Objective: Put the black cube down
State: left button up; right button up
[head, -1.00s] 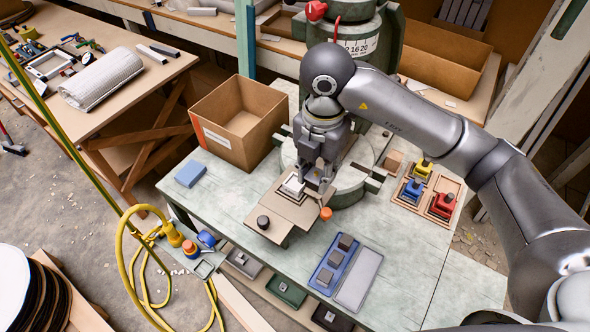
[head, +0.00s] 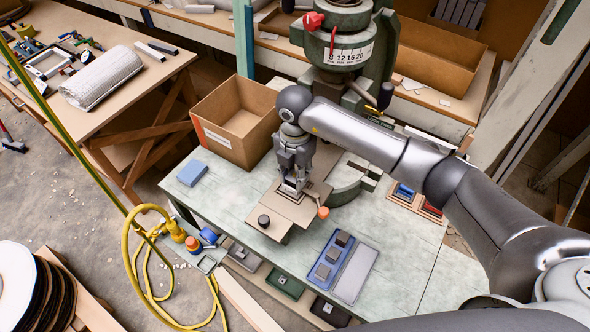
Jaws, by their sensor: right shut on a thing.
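My right gripper (head: 292,178) points down over the brown plate (head: 285,206) on the green-grey bench. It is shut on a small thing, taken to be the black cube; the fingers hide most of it. A small pale and dark square fixture (head: 291,190) shows directly under the fingertips. I cannot tell whether the held cube touches it. A black round knob (head: 263,221) and an orange knob (head: 323,212) sit at the plate's edges. My left gripper is not in view.
A blue tray (head: 318,277) with several dark grey blocks lies right of the plate, beside a grey panel (head: 356,275). An open cardboard box (head: 217,140) stands behind left. The press (head: 343,50) rises behind. A blue block (head: 192,173) lies at the bench's left.

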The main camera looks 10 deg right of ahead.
aim_at(295, 175)
jog(key=shift+f, duration=0.1)
jog(key=shift+f+b, duration=0.1)
jog(key=shift+b, duration=0.2)
jog(key=shift+s+f+b, duration=0.3)
jog(key=shift+s+f, duration=0.05)
jog(key=shift+f, duration=0.05)
jog(key=o, duration=0.9)
jog(key=shift+f, duration=0.1)
jog(key=shift+o, duration=0.6)
jog(key=shift+w+f, duration=0.15)
jog(key=shift+w, duration=0.05)
jog(key=shift+r, duration=0.3)
notch_tip(295, 175, up, 13)
jog(key=b, duration=0.2)
jog(key=shift+w, duration=0.15)
